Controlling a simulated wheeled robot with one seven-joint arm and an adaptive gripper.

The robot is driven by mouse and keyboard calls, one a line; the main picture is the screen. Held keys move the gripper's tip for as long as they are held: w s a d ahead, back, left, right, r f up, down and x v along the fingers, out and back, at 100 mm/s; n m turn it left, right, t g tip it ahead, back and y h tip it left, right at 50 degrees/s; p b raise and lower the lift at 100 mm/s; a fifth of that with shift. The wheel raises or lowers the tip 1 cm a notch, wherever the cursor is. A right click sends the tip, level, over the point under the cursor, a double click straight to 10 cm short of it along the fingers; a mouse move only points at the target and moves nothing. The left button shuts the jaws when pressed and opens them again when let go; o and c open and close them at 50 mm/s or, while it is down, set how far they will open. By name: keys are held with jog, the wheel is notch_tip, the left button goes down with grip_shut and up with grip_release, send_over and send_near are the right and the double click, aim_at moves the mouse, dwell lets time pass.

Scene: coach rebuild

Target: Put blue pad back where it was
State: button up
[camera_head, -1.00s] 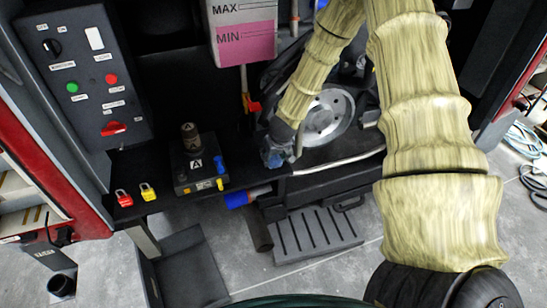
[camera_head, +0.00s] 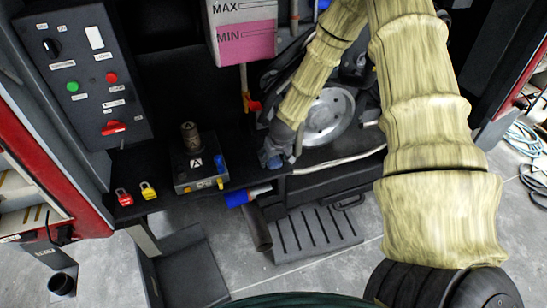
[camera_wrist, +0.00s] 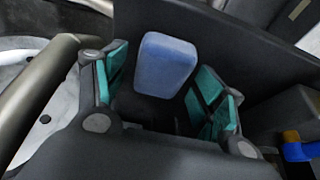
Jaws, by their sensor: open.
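In the wrist view, the blue pad (camera_wrist: 165,65) is a rounded block lying between the two teal-lined fingers of my gripper (camera_wrist: 163,87). The fingers are open, with a gap showing on each side of the pad. The pad's lower end runs down toward dark surfaces, and what it rests on cannot be told. In the head view, my gripper (camera_head: 275,155) is at the dark ledge beside the metal disc; the pad is hard to separate from the gripper there.
A metal disc (camera_head: 328,116) stands right of my gripper. A dark box marked A (camera_head: 198,172) and red (camera_head: 124,197) and yellow (camera_head: 148,190) padlocks are to the left. A blue-ended pipe (camera_head: 238,198) lies just below left. A grooved step (camera_head: 315,235) is below.

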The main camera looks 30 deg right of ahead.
jog(key=v, duration=1.1)
jog(key=s+a+f+n+g+h, duration=0.1)
jog(key=s+a+f, duration=0.3)
jog(key=s+f, duration=0.35)
jog(key=s+a+f+g, duration=0.1)
jog(key=s+a+f, duration=0.3)
jog(key=s+f, duration=0.35)
jog(key=s+a+f, duration=0.3)
jog(key=s, duration=0.3)
jog(key=s+a+f+g+y, duration=0.1)
jog(key=s+a+f, duration=0.2)
jog(key=s, duration=0.4)
jog(key=s+a+f+n+g+y, duration=0.1)
jog(key=s+a+f, duration=0.3)
jog(key=s, duration=0.3)
jog(key=shift+a+b, duration=0.45)
jog(key=shift+a, duration=0.25)
